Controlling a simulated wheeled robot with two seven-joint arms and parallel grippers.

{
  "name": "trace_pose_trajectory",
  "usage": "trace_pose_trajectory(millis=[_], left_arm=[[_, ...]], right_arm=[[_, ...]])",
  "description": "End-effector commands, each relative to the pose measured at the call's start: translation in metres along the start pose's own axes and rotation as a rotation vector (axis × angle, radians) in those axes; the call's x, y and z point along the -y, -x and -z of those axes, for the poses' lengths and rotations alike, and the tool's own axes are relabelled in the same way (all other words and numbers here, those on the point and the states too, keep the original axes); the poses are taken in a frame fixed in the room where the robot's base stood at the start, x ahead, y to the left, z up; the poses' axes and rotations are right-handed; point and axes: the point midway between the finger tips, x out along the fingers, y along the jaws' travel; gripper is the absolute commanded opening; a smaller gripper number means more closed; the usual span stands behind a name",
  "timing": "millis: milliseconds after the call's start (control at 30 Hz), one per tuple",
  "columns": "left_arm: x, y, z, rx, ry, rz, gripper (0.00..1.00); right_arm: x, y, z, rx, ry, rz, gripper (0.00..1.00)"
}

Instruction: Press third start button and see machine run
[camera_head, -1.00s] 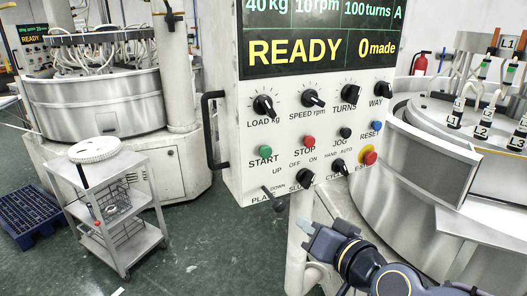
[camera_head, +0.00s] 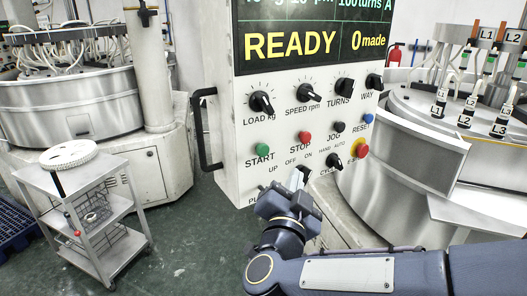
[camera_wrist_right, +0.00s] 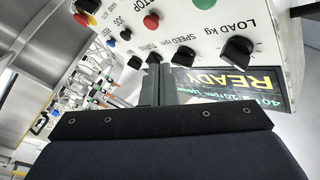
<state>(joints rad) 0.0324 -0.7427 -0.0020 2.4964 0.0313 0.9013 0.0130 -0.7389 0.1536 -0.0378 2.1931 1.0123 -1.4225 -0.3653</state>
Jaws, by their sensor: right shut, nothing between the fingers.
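The control panel (camera_head: 240,175) stands in the middle of the head view. Its green START button (camera_head: 262,151) is at the left of the button row, beside the red STOP button (camera_head: 304,137). The display (camera_head: 300,42) reads READY and 0 made. My right gripper (camera_head: 298,179) is shut and empty in front of the panel's lower edge, below and right of START, covering a lower knob. In the right wrist view the fingers (camera_wrist_right: 156,82) point toward the panel; START (camera_wrist_right: 204,3) is cut by the top edge. My left gripper is not in view.
A red emergency stop on yellow (camera_head: 360,150) and a blue RESET button (camera_head: 368,118) sit right of STOP. A bar handle (camera_head: 200,130) juts from the panel's left side. A steel cart (camera_head: 130,205) stands left. A round machine (camera_head: 400,185) is at right.

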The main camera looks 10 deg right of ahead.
Motion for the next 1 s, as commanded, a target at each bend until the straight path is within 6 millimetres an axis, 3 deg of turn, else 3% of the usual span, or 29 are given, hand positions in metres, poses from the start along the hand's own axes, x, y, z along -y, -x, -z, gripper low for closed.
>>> trace_pose_trajectory(millis=[267,700,1000], left_arm=[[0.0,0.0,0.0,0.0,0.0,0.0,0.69],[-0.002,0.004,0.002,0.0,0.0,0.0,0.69],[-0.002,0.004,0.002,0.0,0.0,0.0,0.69]], right_arm=[[0.004,-0.005,-0.003,0.0,0.0,0.0,0.0],[0.033,-0.046,-0.033,0.0,0.0,0.0,0.0],[0.044,-0.061,-0.044,0.001,-0.001,0.001,0.0]])
